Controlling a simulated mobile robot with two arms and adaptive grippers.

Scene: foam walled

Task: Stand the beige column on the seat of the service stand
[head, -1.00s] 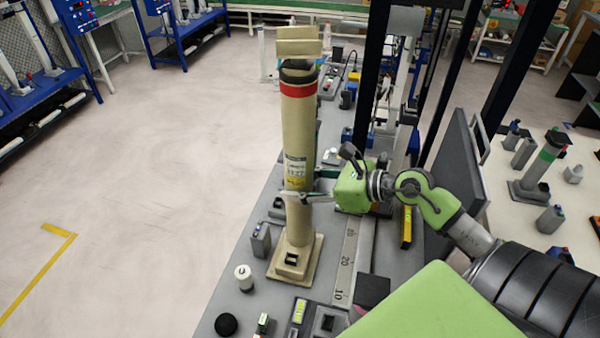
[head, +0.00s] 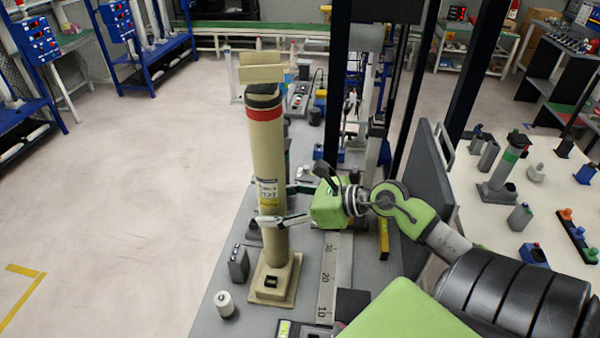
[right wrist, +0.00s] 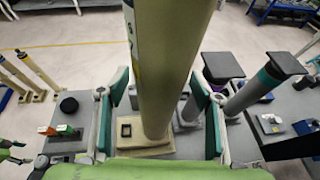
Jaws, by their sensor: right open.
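The beige column (head: 268,150), with a red band and a dark collar near its top, stands upright on the grey bench. Its lower end is at a square beige base (head: 290,297); I cannot tell whether this base is the service stand's seat. My right gripper (head: 286,204) is open, one finger on each side of the column's lower half. In the right wrist view the column (right wrist: 166,55) runs down between the two green-padded fingers (right wrist: 163,115) to the base (right wrist: 132,140). Finger contact is not clear. My left gripper is out of view.
A grey block (head: 238,264) and a white cylinder (head: 224,304) stand left of the base. A ruler strip (head: 328,280) lies to its right. Dark uprights (head: 337,80) and a dark panel (head: 428,180) flank my right arm. Floor left of the bench is clear.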

